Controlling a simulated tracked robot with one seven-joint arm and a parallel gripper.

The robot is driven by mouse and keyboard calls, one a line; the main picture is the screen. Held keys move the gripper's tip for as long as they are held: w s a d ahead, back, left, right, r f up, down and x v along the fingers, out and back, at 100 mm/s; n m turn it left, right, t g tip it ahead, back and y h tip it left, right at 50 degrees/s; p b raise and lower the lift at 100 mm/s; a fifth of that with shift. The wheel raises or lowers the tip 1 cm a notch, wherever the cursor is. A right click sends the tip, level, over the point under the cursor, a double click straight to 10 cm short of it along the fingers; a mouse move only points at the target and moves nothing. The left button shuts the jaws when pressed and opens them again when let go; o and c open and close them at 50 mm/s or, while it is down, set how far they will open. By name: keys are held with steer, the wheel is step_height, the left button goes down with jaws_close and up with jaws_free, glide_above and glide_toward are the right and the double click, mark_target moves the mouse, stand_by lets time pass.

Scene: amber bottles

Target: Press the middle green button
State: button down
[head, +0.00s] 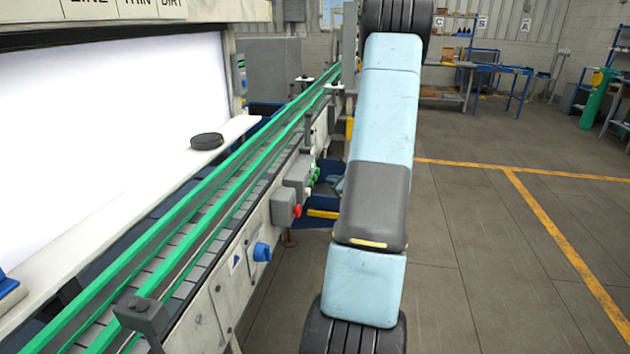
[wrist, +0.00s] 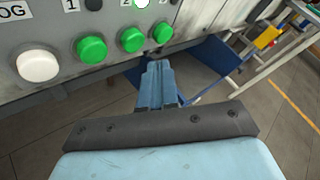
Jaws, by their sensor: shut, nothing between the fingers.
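In the wrist view, three green buttons stand in a row on a grey panel. The middle green button (wrist: 132,39) lies between the left green button (wrist: 90,48) and the right green button (wrist: 162,31). My gripper (wrist: 157,66) is shut and empty, with its blue fingers pointing toward the panel. In the picture its tips show below and between the middle and right green buttons. I cannot tell the remaining distance to the panel; no button looks covered by the fingers. In the head view, my arm hides the gripper, and small green buttons (head: 316,174) show just left of the arm.
A large white button (wrist: 38,64) sits left of the green ones. In the head view, a conveyor with green rails (head: 205,205) runs along the left, with a red button (head: 297,210) and blue knob (head: 262,252) on its side. Open floor (head: 475,240) lies to the right.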

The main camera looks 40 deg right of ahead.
steer(key=shift+s+d, duration=1.1)
steer(key=shift+s, duration=0.25)
